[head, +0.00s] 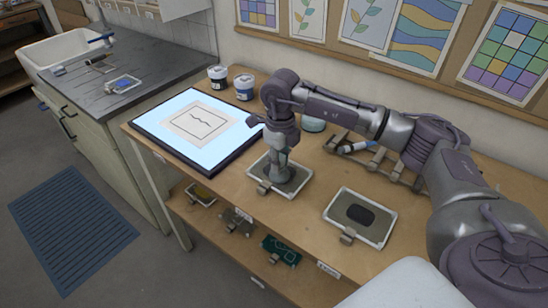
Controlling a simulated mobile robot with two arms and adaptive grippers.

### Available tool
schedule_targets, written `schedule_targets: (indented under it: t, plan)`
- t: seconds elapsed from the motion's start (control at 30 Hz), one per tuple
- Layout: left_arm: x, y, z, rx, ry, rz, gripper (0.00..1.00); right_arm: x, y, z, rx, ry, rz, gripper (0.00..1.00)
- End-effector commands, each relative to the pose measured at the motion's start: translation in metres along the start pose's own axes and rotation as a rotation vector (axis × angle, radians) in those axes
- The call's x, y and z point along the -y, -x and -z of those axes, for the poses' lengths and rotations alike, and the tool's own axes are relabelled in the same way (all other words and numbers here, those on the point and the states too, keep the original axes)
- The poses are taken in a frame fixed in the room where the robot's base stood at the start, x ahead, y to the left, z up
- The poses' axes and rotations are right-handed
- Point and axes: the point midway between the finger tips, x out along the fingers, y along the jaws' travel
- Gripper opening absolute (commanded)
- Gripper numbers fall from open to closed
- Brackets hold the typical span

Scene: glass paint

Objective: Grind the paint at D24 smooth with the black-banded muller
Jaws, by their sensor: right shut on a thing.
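My right gripper (281,166) points down over the left framed slab (254,172) on the wooden bench. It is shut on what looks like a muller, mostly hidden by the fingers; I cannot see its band. Its foot is down at the slab, over a dark grey patch of paint (297,178). A second framed slab (384,237) to the right carries a dark, rounded paint patch (361,214). Small tags sit at the slabs' front edges, too small to read, so I cannot tell which is D24. My left gripper is not in view.
A lit light panel (167,113) with a line drawing lies to the left. Two paint jars (244,87) stand behind it. A lower shelf (213,214) holds several small items.

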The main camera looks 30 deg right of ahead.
Motion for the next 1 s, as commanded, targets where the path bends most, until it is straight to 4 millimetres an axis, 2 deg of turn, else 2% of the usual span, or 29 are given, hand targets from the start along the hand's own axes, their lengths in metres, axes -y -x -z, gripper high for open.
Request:
schedule_targets:
  t: [0.47, 0.77, 1.0]
  plan:
    - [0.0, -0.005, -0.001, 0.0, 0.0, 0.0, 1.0, 0.014, -0.002, 0.011, 0.003, -0.001, 0.0, 0.0]
    - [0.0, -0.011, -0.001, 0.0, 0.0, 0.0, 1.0, 0.026, -0.004, 0.004, 0.002, -0.001, 0.001, 0.0]
    - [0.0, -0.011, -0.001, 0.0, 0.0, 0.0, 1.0, 0.026, -0.004, -0.006, 0.002, 0.0, 0.0, 0.0]
